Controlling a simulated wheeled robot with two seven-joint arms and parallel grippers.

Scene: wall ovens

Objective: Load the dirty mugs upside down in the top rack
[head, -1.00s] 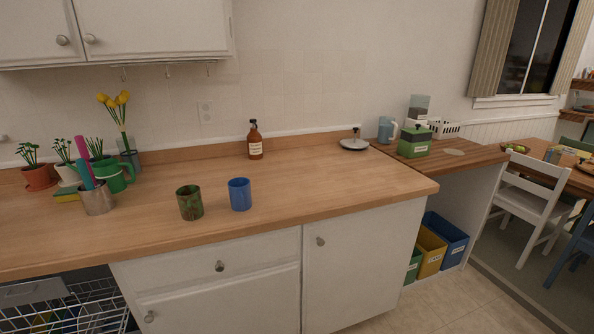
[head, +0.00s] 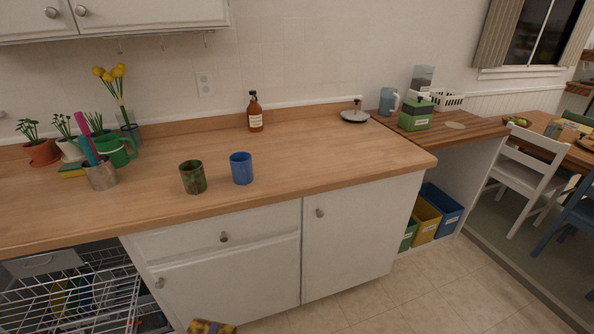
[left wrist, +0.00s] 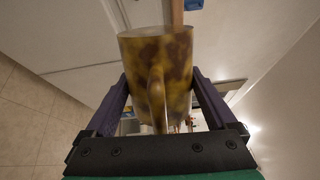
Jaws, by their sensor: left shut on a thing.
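My left gripper (left wrist: 160,108) is shut on a yellow mug with dark brown stains (left wrist: 158,75); the mug's handle faces the wrist camera. The top of a yellow, dark-stained thing, likely this mug (head: 211,327), shows at the bottom edge of the head view. A green mug with brown stains (head: 193,177) and a blue mug (head: 241,168) stand on the wooden counter. The white wire rack (head: 105,281) is at the lower left, below the counter. Yellow and blue items (head: 70,296) show through its wires. My right gripper is not in view.
A metal cup with colored sticks (head: 101,175), a green watering can (head: 116,150) and potted plants (head: 40,150) stand at the counter's left. A brown bottle (head: 255,113) stands near the wall. White cabinet fronts (head: 225,270) lie below the counter.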

